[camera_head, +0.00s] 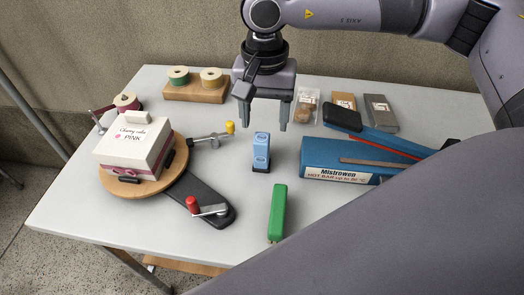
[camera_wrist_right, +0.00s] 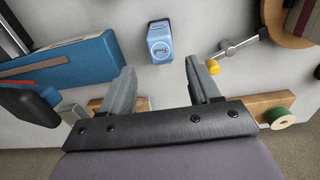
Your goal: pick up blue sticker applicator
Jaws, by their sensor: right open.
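The blue sticker applicator (camera_head: 261,152) stands upright on the table, a light blue block with a dark base and round labels. It also shows in the right wrist view (camera_wrist_right: 160,42), beyond the fingertips and roughly between them. My right gripper (camera_head: 265,118) points down with its fingers spread and nothing between them. In the head view it hangs behind and above the applicator, apart from it. In the right wrist view its two fingers (camera_wrist_right: 160,78) are wide apart. My left gripper is not in view.
A wooden turntable (camera_head: 178,172) with a white cake box (camera_head: 135,142) is at left. Spools on a wooden holder (camera_head: 195,91) stand at the back.

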